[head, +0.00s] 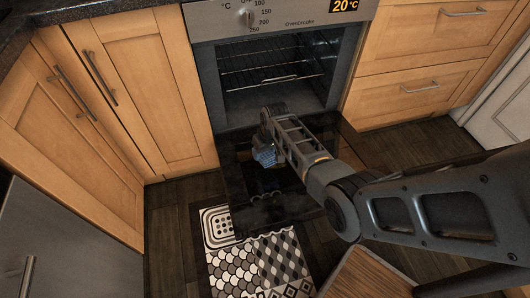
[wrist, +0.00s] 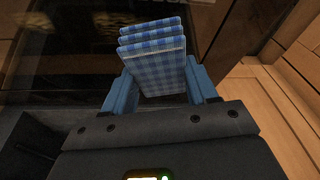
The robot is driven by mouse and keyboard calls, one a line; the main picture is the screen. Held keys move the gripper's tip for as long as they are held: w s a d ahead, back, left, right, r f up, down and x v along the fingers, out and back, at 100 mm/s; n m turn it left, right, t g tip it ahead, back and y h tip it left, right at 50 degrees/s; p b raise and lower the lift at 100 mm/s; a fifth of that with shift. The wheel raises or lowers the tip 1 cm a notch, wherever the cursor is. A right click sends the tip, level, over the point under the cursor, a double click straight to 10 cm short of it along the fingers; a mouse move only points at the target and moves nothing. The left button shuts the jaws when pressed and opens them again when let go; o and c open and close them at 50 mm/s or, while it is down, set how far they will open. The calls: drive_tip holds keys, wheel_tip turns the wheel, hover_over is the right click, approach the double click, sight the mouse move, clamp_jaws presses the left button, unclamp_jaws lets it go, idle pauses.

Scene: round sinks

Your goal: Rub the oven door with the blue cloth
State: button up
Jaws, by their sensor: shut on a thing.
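The oven (head: 278,70) stands in the middle of the head view with its cavity and wire racks exposed. Its dark glass door (head: 240,190) is folded down, low above the floor. My gripper (head: 266,150) is over the door. In the wrist view my gripper (wrist: 165,90) has its blue fingers on both sides of a folded blue checked cloth (wrist: 153,60) and is shut on it. The cloth (head: 264,156) shows small in the head view, over the dark door surface. I cannot tell whether it touches the glass.
Wooden cabinets stand at left (head: 130,80) and drawers at right (head: 420,85) of the oven. A patterned black and white mat (head: 260,265) lies on the dark floor in front. A wooden item (head: 365,275) is at the bottom, beside my arm.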

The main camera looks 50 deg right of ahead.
drive_tip(key=shift+d+r, duration=0.1)
drive_tip(key=shift+r, duration=0.55)
drive_tip(key=shift+w+r+p, duration=0.1)
drive_tip(key=shift+p, duration=0.25)
drive_tip(key=shift+w+d+r+p, duration=0.1)
drive_tip(key=shift+r+p, duration=0.5)
drive_tip(key=shift+r, duration=0.15)
drive_tip(key=shift+w+d+r+p, duration=0.1)
drive_tip(key=shift+r+p, duration=0.5)
drive_tip(key=shift+r, duration=0.1)
drive_tip(key=shift+f, duration=0.1)
